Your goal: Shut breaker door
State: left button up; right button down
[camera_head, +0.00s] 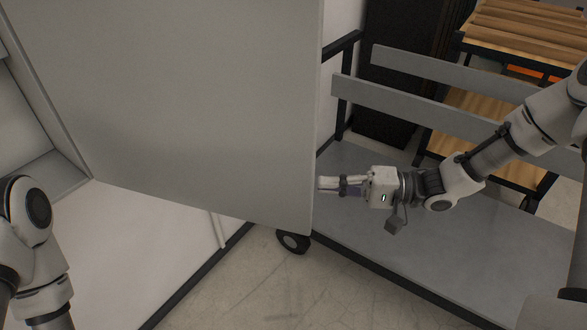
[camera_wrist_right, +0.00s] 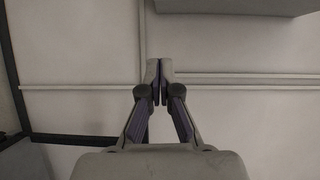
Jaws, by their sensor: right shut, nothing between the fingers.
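The breaker door (camera_head: 190,100) is a large flat grey panel in the head view. It stands swung open from the grey cabinet (camera_head: 25,115) at the left. My right gripper (camera_head: 322,184) is shut and empty, its fingertips close to the door's free right edge, near its lower corner. Whether they touch the door I cannot tell. In the right wrist view the closed fingers (camera_wrist_right: 160,70) point at a pale wall with a horizontal strip. My left arm shows at the lower left, but its gripper is out of the picture.
A grey flatbed cart (camera_head: 440,235) with a black frame and a caster (camera_head: 292,242) stands below and behind my right arm. A shelf with wooden slats (camera_head: 525,35) is at the upper right. Bare floor (camera_head: 270,290) lies at the front.

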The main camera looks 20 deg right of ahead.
aim_at(276, 195)
jog(key=shift+n+g+y, duration=0.3)
jog(key=shift+g+y, duration=0.2)
jog(key=a, duration=0.3)
jog(key=a+r+p, duration=0.1)
jog(key=a, duration=0.7)
jog(key=shift+s+r, duration=0.1)
jog(key=shift+r, duration=0.3)
jog(key=shift+s, duration=0.2)
pick_arm(q)
jog(key=shift+w+r, duration=0.25)
jog(key=shift+r, duration=0.35)
pick_arm(e)
jog(key=shift+f, duration=0.1)
